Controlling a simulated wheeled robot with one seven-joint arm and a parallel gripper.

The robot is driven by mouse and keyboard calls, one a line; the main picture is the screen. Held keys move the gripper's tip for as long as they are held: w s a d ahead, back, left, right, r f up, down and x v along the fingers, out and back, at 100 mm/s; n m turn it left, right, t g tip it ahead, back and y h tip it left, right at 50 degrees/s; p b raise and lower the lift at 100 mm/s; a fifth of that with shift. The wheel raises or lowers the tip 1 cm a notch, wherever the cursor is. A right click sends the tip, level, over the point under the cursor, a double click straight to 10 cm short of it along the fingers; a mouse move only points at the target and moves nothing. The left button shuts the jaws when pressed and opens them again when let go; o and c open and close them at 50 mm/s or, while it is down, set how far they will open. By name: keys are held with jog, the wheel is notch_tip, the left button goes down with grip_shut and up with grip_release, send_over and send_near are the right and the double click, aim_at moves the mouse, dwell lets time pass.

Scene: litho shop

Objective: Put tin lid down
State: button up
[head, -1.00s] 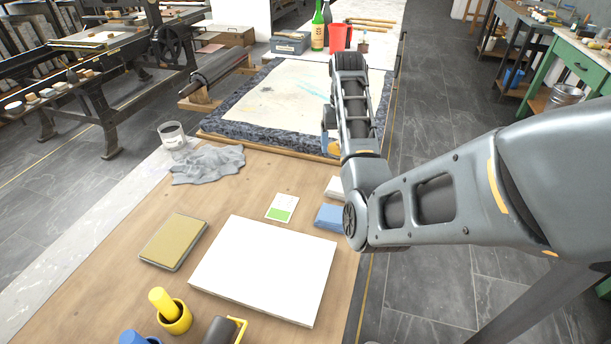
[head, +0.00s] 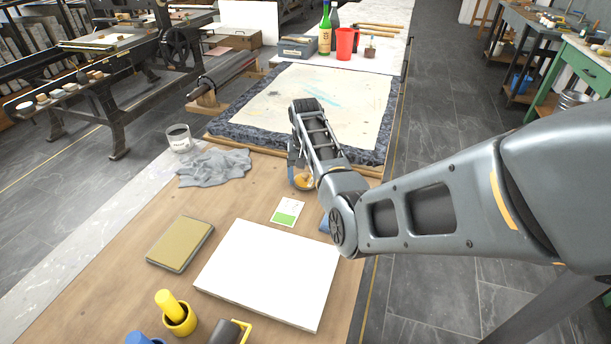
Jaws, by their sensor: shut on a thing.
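My gripper (head: 297,176) is at the end of my arm, above the far edge of the wooden table top and close to the stone slab. It is shut on a small round piece with a pale rim and a golden middle, the tin lid (head: 304,182). My wrist partly hides the lid and the fingers. I cannot tell how far the lid is above the wood.
A grey rag (head: 213,167) lies by the tin. A white-and-green card (head: 288,212), a white slab (head: 268,273), and an ochre-topped pad (head: 181,244) lie nearer. The speckled stone (head: 228,132) lies beyond. Bare wood is free between rag and card.

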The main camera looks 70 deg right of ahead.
aim_at(306, 174)
jog(key=shift+f, duration=0.25)
jog(key=shift+f, duration=0.15)
jog(key=o, duration=0.9)
notch_tip(306, 174, up, 12)
jog(key=shift+r+b, duration=0.2)
jog(key=shift+b, duration=0.15)
dwell(0.3)
